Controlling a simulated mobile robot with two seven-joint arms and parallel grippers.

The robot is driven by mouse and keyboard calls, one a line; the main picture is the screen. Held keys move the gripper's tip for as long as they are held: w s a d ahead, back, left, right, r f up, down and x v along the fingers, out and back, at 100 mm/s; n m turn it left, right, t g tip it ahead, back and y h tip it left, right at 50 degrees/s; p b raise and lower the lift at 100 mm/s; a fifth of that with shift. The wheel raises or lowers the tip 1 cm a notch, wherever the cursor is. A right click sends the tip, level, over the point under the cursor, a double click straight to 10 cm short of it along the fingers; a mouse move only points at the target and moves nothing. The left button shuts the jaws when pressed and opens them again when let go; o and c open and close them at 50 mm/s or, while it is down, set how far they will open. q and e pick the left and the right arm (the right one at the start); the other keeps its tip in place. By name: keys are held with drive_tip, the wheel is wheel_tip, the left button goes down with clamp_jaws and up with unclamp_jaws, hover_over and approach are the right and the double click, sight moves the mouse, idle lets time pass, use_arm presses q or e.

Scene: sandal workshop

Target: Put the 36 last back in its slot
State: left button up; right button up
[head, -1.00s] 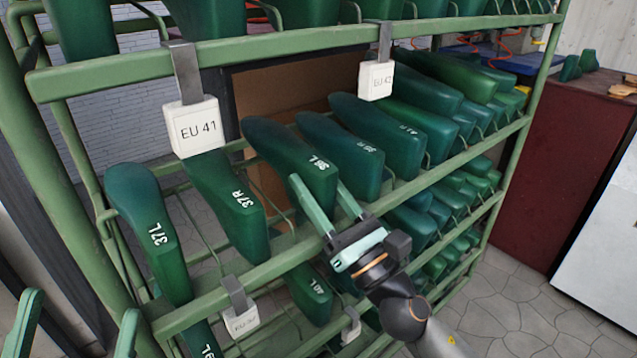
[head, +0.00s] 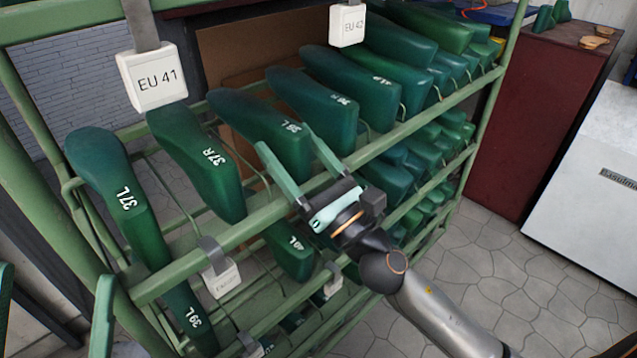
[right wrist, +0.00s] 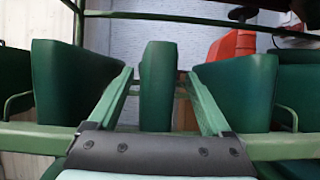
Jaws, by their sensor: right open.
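A dark green last whose label looks like 36 L (head: 247,112) lies in the middle row of the rack, its labelled end toward the front rail. My right gripper (head: 284,137) is open, with one finger on each side of that labelled end. In the right wrist view a green last (right wrist: 158,88) stands between the open fingers, with a visible gap on both sides. The last just right of it, seemingly marked 36 R (head: 308,98), lies in the same row. Two green fingers of my left gripper (head: 54,302) show apart at the lower left edge, with nothing held between them.
The 37 R (head: 190,150) and 37 L (head: 120,190) lasts lie to the left. The front rail (head: 230,238) runs below my right gripper. EU 41 (head: 155,82) and EU 42 (head: 347,26) tags hang above. The stone floor (head: 480,262) at right is clear.

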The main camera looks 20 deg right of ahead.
drive_tip(key=b+v, duration=0.5)
drive_tip(key=v, duration=0.7)
